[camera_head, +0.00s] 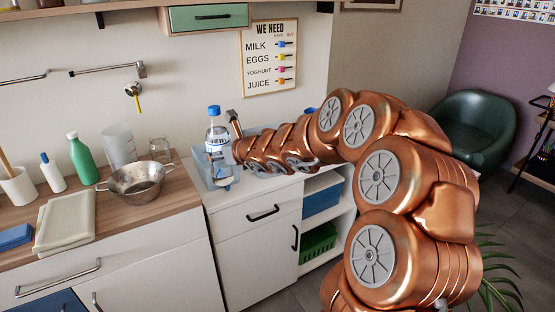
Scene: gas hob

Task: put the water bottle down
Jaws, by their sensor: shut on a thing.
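The water bottle (216,128) is clear with a blue cap and a pale label, and it stands upright near the middle of the view. My gripper (219,168) is shut on it at the bottle's lower part. My copper arm reaches in from the right and covers part of the counter behind. The bottle is over the white counter section (226,196). The gripper hides the bottle's base, so I cannot tell whether it touches the surface.
On the wooden worktop to the left are a metal colander (137,183), a green bottle (82,160), clear containers (119,146), a folded cloth (66,221) and a white bottle (53,173). Open shelves (325,215) lie below right.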

